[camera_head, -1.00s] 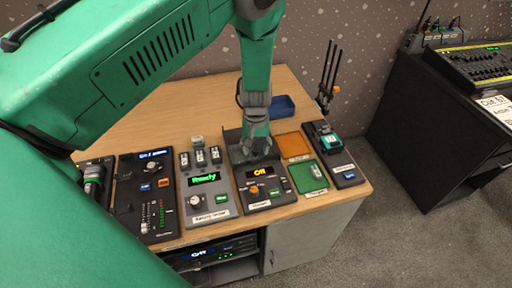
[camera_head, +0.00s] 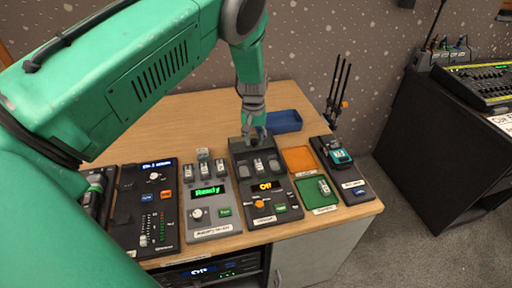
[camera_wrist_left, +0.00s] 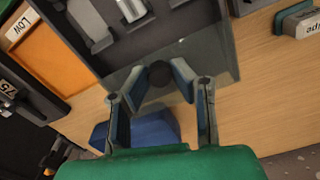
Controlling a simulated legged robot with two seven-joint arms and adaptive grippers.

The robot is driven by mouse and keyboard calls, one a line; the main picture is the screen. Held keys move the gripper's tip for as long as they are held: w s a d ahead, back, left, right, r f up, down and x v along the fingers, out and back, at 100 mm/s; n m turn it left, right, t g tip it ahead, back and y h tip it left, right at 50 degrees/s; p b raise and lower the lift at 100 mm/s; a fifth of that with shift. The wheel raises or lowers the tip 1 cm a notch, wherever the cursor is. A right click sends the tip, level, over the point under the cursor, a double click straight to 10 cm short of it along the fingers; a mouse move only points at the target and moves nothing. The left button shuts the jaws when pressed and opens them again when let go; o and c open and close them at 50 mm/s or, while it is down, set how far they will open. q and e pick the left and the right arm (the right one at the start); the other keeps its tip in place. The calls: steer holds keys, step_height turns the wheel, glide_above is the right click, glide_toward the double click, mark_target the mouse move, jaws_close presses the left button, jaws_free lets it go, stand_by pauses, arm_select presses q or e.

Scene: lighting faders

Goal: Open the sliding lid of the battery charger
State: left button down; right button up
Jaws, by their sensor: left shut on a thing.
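The battery charger (camera_head: 263,201) is the dark unit with the orange "Off" display, mid-table in the head view. Several batteries (camera_head: 258,165) lie in its uncovered bay and partly show in the wrist view (camera_wrist_left: 92,22). Its clear sliding lid (camera_wrist_left: 205,58) sits toward the back and sticks out past the charger's rear edge over the table. My left gripper (camera_head: 254,130) is shut on the lid's dark round knob (camera_wrist_left: 160,73), with a finger on each side. My right gripper is not in view.
A blue tray (camera_head: 284,122) stands just behind and right of the charger. Orange (camera_head: 299,159) and green (camera_head: 316,195) trays lie to its right. The battery tester (camera_head: 209,205) with "Ready" stands close on the left. The back left of the wooden table is clear.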

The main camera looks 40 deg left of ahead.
mark_target(255, 140)
arm_select(q)
steer(key=c, duration=1.4)
jaws_free()
steer(key=shift+o, duration=0.2)
steer(key=shift+r, duration=0.5)
step_height(255, 140, up, 11)
steer(key=shift+w+f, duration=0.1)
